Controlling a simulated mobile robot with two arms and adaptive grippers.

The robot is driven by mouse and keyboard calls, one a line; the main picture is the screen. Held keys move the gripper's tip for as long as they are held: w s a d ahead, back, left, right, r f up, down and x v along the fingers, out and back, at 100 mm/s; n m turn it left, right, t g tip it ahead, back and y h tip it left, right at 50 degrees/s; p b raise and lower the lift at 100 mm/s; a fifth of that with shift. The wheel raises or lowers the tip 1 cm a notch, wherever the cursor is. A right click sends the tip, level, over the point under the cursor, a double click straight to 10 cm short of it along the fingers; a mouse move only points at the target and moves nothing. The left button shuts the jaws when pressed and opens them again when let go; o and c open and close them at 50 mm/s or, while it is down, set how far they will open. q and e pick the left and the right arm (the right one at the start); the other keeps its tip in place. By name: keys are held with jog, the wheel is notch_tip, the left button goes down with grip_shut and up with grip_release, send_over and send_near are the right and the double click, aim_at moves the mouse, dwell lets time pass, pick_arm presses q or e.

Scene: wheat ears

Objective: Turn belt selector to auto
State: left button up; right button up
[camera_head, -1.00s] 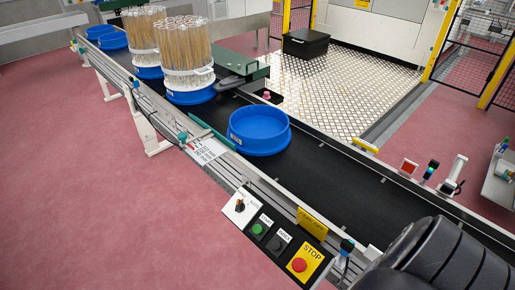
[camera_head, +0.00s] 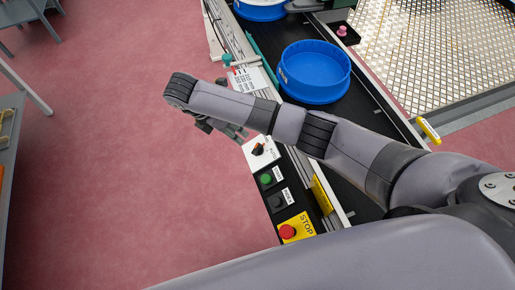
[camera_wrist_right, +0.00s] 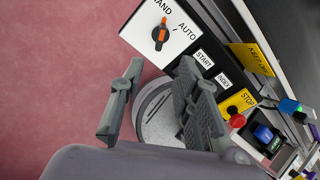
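The belt selector (camera_head: 258,149) is a black knob with an orange mark on a white plate of the belt's control panel. In the right wrist view the selector (camera_wrist_right: 161,36) shows its mark pointing up toward the HAND label, with AUTO to its right. My right gripper (camera_head: 222,129) is beside the panel's far end, left of and above the selector in the head view, partly hidden by its own wrist. In the right wrist view the right gripper (camera_wrist_right: 158,88) is open and empty, its fingers apart and below the knob in the picture. My left gripper is not visible.
Below the selector are a green START button (camera_head: 266,179), a black button (camera_head: 278,201) and a red STOP button (camera_head: 288,231). A blue round tray (camera_head: 315,72) sits on the black belt. My right arm crosses over the belt. Open red floor lies left.

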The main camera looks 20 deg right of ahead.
jog(key=b, duration=0.3)
send_near(255, 148)
jog(key=x, duration=1)
jog(key=shift+d+f, duration=0.1)
jog(key=shift+f, duration=0.05)
jog(key=shift+c, duration=0.6)
grip_shut()
